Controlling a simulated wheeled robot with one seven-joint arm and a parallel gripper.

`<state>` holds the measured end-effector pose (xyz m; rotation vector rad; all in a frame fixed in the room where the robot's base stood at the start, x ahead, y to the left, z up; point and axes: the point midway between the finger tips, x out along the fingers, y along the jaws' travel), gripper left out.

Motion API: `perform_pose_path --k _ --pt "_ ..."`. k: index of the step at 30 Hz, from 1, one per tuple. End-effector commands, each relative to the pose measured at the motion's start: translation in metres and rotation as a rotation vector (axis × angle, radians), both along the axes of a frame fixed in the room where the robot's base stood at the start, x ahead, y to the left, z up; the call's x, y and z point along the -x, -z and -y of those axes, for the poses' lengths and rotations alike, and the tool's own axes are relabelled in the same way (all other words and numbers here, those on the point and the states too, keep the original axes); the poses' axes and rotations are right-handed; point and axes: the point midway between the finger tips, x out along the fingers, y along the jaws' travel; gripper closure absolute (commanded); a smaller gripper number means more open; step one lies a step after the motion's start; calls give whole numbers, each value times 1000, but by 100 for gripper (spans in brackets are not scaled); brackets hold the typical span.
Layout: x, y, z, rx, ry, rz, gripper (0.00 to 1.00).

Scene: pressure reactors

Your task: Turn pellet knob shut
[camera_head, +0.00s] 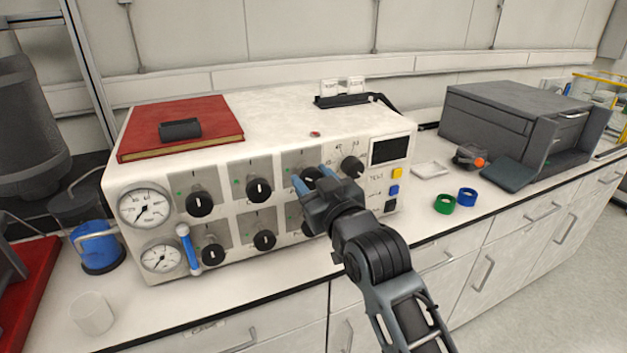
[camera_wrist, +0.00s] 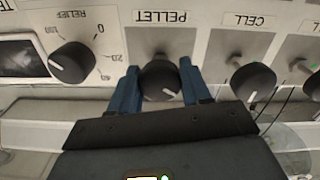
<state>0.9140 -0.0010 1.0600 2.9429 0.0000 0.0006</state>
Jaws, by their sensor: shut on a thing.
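The pellet knob (camera_wrist: 161,82) is black and round with a white mark, under the label PELLET, which reads upside down in the wrist view. My gripper (camera_wrist: 160,90) has one blue finger on each side of this knob and is shut on it. In the head view my gripper (camera_head: 314,183) reaches the upper row of the panel, and the pellet knob (camera_head: 311,174) is partly hidden behind the fingers. The white mark on the knob points toward the lower right in the wrist view.
The relief knob (camera_wrist: 71,62) and the cell knob (camera_wrist: 253,82) flank it closely. More black knobs, gauges (camera_head: 145,207) and a blue-handled valve (camera_head: 188,249) are on the white reactor box (camera_head: 270,115). Green (camera_head: 445,204) and blue (camera_head: 467,197) rings lie on the counter at right.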

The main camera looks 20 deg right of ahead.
Motion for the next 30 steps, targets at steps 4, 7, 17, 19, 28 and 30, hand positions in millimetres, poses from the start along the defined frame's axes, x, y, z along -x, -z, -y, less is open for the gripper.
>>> perform_pose_path --k 4,7,17,19,28,30 --pt "0 1 0 -140 1 -3 83" --pt "0 2 -1 -235 0 -3 83" --pt "0 2 -1 -547 0 -3 83" --pt "0 2 -1 -610 0 -3 83" --pt "0 2 -2 -839 0 -4 83" --pt "0 2 -2 -879 0 -4 83"
